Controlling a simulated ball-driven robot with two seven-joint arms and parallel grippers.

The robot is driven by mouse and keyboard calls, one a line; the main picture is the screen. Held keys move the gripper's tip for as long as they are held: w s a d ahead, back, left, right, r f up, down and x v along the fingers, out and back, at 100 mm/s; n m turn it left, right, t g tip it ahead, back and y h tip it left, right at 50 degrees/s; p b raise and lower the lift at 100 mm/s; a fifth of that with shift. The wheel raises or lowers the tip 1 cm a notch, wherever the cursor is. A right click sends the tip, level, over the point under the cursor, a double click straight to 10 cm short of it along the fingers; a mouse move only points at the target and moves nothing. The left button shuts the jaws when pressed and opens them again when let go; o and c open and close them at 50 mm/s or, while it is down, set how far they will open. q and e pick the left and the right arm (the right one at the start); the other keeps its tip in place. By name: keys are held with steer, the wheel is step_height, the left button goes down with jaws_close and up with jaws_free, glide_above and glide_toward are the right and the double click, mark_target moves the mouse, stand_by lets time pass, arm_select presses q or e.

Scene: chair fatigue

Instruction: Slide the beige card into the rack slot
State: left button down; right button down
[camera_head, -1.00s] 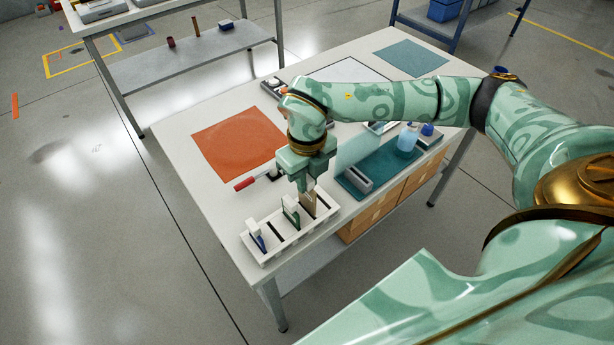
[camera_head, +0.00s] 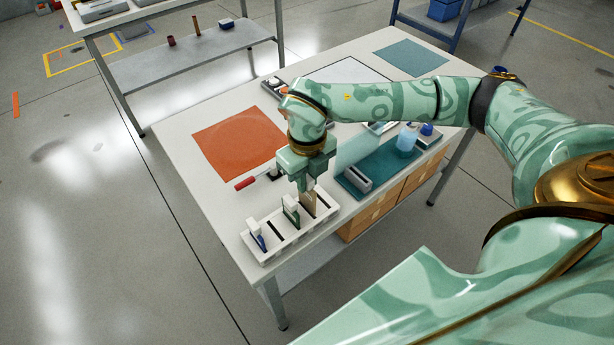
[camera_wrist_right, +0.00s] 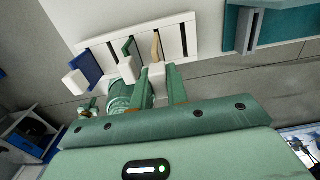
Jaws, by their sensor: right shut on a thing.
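The white rack (camera_head: 272,257) stands near the table's front corner and has several dark slots. My right gripper (camera_head: 304,186) is above its right part, shut on the beige card (camera_head: 309,203). In the right wrist view the fingers (camera_wrist_right: 158,85) hold the white grip of the beige card (camera_wrist_right: 156,48). The card's lower edge is at the rack; I cannot tell how deep it sits in a slot. A green card (camera_head: 291,214) and a blue card (camera_head: 260,241), both with white grips, stand in the rack to the left. My left gripper is out of view.
A teal mat (camera_head: 388,181) with a grey slotted block (camera_head: 357,179) lies right of the rack. A red-handled tool (camera_head: 246,183) lies behind the rack, near an orange mat (camera_head: 235,143). A blue bottle (camera_head: 407,138) stands farther right.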

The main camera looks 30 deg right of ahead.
mark_target(307, 207)
steer(key=shift+f+b, duration=1)
steer(key=shift+f, duration=0.95)
steer(key=c, duration=1.3)
jaws_free()
step_height(307, 207, up, 16)
steer(key=p, duration=0.2)
steer(key=shift+r, duration=0.15)
steer(key=shift+a, duration=0.1)
